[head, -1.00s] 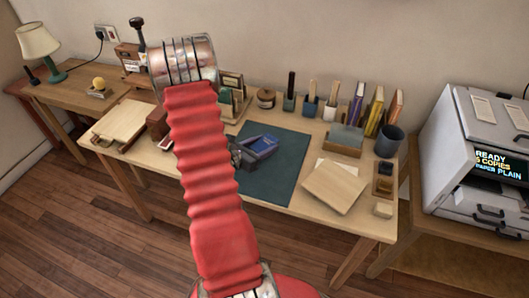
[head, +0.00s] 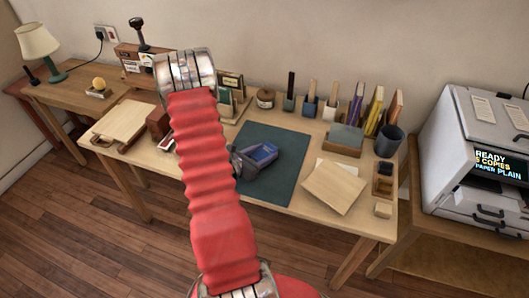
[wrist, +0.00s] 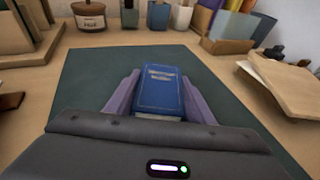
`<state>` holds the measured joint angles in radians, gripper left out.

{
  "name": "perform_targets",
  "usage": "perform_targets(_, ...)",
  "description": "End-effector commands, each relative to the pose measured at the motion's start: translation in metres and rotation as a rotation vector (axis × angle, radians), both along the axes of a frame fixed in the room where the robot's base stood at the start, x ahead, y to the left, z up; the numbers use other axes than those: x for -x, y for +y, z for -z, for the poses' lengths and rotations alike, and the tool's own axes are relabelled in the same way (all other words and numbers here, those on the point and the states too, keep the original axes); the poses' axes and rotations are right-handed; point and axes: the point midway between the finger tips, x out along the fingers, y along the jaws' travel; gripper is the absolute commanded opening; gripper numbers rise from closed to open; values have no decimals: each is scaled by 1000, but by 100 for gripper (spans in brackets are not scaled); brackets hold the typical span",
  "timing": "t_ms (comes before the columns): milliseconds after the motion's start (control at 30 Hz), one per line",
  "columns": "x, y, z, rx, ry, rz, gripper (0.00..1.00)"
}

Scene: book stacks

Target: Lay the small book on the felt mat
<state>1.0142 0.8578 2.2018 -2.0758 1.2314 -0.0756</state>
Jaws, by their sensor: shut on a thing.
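The small blue book (wrist: 161,88) sits between the two purple fingers of my gripper (wrist: 160,95) in the wrist view. My gripper is shut on it, one finger along each side. The book's cover with pale lettering faces up. In the head view the book (head: 263,153) and my gripper (head: 250,160) show over the dark green felt mat (head: 272,187). The mat also fills the middle of the wrist view (wrist: 90,78). I cannot tell whether the book touches the mat. My red arm hides part of the mat's left side.
A wooden board (head: 333,187) lies right of the mat. Behind it stand a card box (head: 344,139), upright books (head: 374,112) and a dark cup (head: 388,142). A round jar (head: 265,98) stands at the back. A copier (head: 485,150) is at far right.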

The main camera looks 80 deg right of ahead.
Motion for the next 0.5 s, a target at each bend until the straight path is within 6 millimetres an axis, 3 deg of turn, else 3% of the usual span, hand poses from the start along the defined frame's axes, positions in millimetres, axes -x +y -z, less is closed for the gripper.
perform_targets(267,0,0,2,0,0,0,24)
perform_targets(300,0,0,2,0,0,0,51)
perform_targets(500,0,0,2,0,0,0,65)
